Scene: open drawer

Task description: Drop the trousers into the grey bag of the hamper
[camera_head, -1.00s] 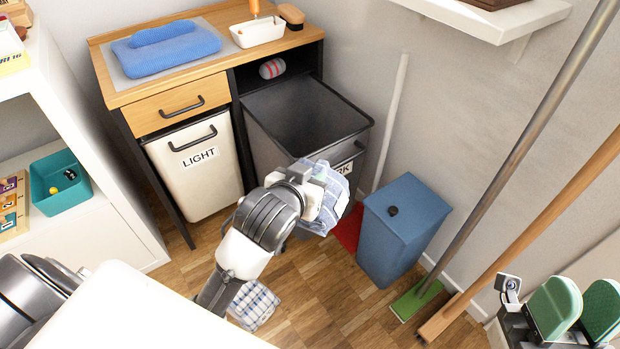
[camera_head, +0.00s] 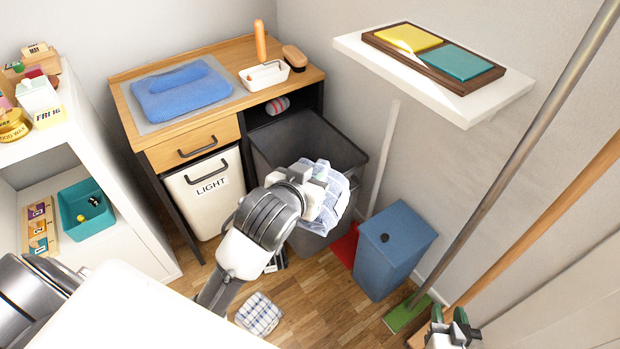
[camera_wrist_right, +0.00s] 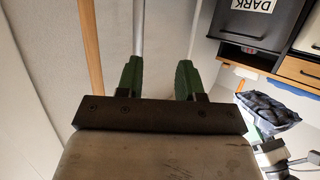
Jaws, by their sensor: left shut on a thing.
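The grey bag (camera_head: 281,137) hangs open in the pulled-out right half of the hamper. Its DARK label shows in the right wrist view (camera_wrist_right: 253,5). My left gripper (camera_head: 318,187) is shut on a bundle of pale blue and white cloth, apparently the trousers (camera_head: 332,205). In the head view the bundle overlaps the bag's front wall and rim; its height above the rim is hard to tell. The bundle looks dark in the right wrist view (camera_wrist_right: 267,110). My right gripper (camera_wrist_right: 160,80) is open and empty, its green fingers apart; it shows at the head view's lower right (camera_head: 449,328).
The shut LIGHT bin (camera_head: 205,205) is left of the grey bag. A blue bin (camera_head: 393,250) and a red dustpan (camera_head: 344,246) stand to the right. Broom poles (camera_head: 520,145) lean near my right gripper. A checked cloth (camera_head: 259,314) lies on the floor. A wall shelf (camera_head: 465,108) juts out above.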

